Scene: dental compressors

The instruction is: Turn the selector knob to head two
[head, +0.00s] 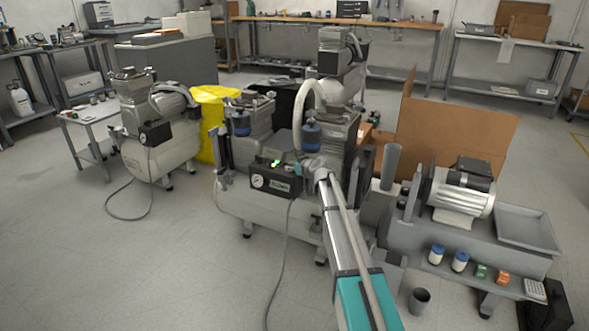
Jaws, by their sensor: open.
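The large compressor (245,205) stands in the middle of the head view, with a pale tank and pump heads on top. A dark control box (275,182) sits on its front. The box has a round gauge (258,182), and a small bright green spot (275,163) shows at its top. I cannot make out the selector knob or its setting. My gripper (309,165) is open at the end of my arm, just right of the control box. It is small in view, and I cannot tell whether it touches anything.
A smaller compressor (160,155) stands at left, by a yellow bag (215,105). At right, a grey bench (400,238) carries a motor (462,190) and a tray (525,228). Cables lie on the floor. The front left floor is clear.

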